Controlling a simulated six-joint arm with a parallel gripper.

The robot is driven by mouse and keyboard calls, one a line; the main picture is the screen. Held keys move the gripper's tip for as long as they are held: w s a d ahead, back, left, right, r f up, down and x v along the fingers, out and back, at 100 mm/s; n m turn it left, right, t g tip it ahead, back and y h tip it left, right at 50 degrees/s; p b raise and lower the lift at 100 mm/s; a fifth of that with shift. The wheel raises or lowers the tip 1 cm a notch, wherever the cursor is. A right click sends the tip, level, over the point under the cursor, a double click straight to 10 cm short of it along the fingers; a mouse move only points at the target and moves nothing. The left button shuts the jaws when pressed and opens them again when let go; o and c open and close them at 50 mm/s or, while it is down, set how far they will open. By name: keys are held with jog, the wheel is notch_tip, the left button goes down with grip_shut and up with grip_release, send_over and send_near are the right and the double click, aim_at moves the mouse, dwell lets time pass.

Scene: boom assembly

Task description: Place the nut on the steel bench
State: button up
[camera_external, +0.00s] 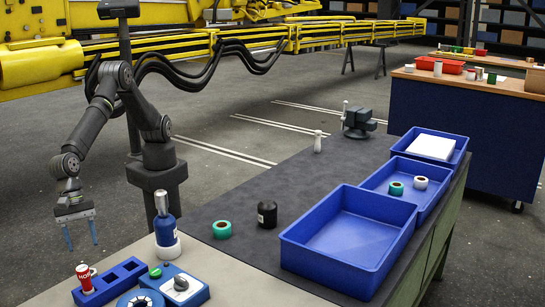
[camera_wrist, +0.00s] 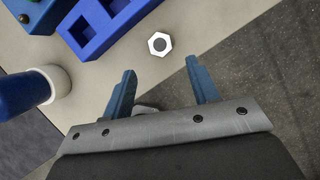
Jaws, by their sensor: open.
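A silver hex nut (camera_wrist: 159,44) with a dark hole lies flat on the light grey bench top (camera_wrist: 98,78), near its edge, in the wrist view. I cannot pick it out surely in the outside view. My gripper (camera_wrist: 161,72) is open and empty. Its two blue fingers point toward the nut, which appears just beyond the fingertips and between their lines, apart from them. In the outside view my gripper (camera_external: 81,240) hangs fingers down at the lower left, above and beyond the blue slotted holder (camera_external: 122,270). The light bench top (camera_external: 262,286) runs along the bottom there.
The holder (camera_wrist: 88,42) stands close to the nut. A blue bottle with a white base (camera_external: 166,232), a red can (camera_external: 85,278) and a blue control box (camera_external: 178,286) are nearby. Blue bins (camera_external: 300,255) stand right on the dark mat. Floor lies beyond the bench edge.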

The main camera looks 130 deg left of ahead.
jog(key=v, duration=0.3)
jog(key=shift+s+r, duration=0.1)
jog(key=shift+r, duration=0.2)
jog(key=x, duration=1.2)
jog(key=shift+a+f, duration=0.1)
jog(key=shift+a, duration=0.05)
jog(key=shift+r, duration=1.45)
